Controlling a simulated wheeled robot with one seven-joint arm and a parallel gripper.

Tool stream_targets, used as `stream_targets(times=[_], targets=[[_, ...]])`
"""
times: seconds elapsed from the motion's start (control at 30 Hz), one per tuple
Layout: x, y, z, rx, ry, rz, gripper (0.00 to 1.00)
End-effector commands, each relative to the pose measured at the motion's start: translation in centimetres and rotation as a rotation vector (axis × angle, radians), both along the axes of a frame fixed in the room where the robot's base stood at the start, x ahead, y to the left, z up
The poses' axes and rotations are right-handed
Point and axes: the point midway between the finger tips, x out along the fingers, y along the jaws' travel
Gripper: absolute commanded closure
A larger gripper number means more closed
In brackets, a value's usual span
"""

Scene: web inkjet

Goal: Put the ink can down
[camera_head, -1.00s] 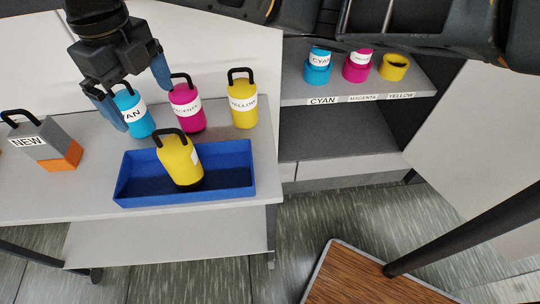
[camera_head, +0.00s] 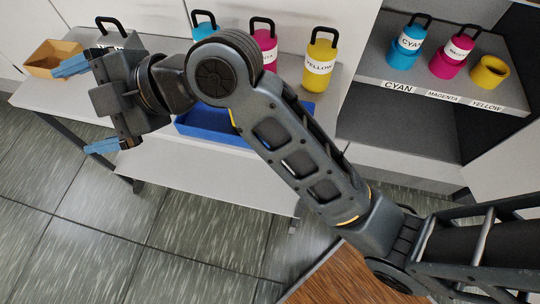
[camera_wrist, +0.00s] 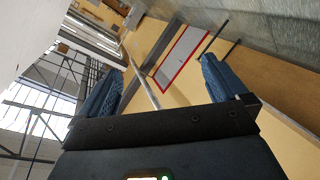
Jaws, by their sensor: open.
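On the table stand a cyan can (camera_head: 204,26), a magenta can (camera_head: 264,46) and a yellow can (camera_head: 319,63), upright in a row at the back. A blue tray (camera_head: 210,127) is partly behind my arm; no can shows in its visible part. On the right shelf, a cyan can (camera_head: 408,43) and a magenta can (camera_head: 453,52) sit in holders; the yellow holder (camera_head: 490,72) is empty.
The labelled shelf (camera_head: 385,69) is at right. Open floor (camera_head: 70,190) lies in front of the table.

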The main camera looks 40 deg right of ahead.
Motion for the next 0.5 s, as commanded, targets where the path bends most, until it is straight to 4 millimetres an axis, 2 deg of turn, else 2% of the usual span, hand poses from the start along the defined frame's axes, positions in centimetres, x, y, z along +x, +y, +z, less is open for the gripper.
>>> stream_targets(times=[0.13,0.27,0.37,0.5], targets=[[-2.1,-0.8,-2.0,0.223,0.122,-0.203,0.00],[-4.5,-2.7,-4.3,0.384,0.217,-0.383,0.00],[-6.9,-4.5,-6.2,0.488,0.279,-0.517,0.00],[-11.2,-7.6,-8.9,0.603,0.344,-0.694,0.00]])
